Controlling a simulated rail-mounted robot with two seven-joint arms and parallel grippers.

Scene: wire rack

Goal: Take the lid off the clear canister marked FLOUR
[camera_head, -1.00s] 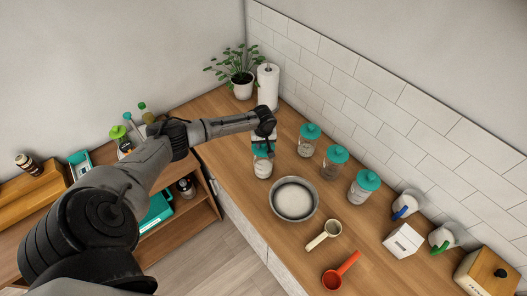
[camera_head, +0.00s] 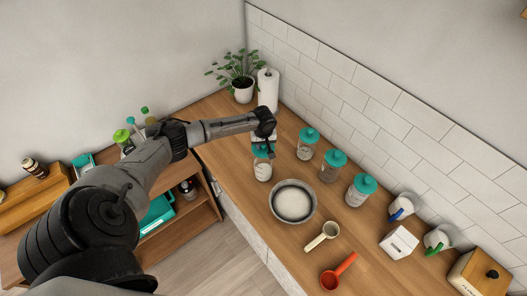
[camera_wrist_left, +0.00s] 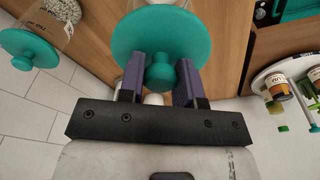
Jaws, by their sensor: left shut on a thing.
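A clear canister (camera_head: 263,172) with a teal lid (camera_head: 260,152) stands on the wooden counter below my left gripper (camera_head: 266,146). In the left wrist view the round teal lid (camera_wrist_left: 140,38) has a knob (camera_wrist_left: 160,72) between my gripper's two fingers (camera_wrist_left: 158,84). The left gripper is shut on this knob. The lid hides most of the canister in that view, and I cannot tell whether lid and canister are apart. Its marking is not readable. Three similar teal-lidded canisters (camera_head: 307,146), (camera_head: 331,166), (camera_head: 358,192) stand to the right. My right gripper is not in view.
A metal bowl (camera_head: 293,203) of white contents sits close to the canister. A cream scoop (camera_head: 322,236) and a red scoop (camera_head: 337,274) lie nearer. A paper towel roll (camera_head: 268,92) and a plant (camera_head: 241,82) stand behind. White mugs and a white box (camera_head: 399,243) are at right.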

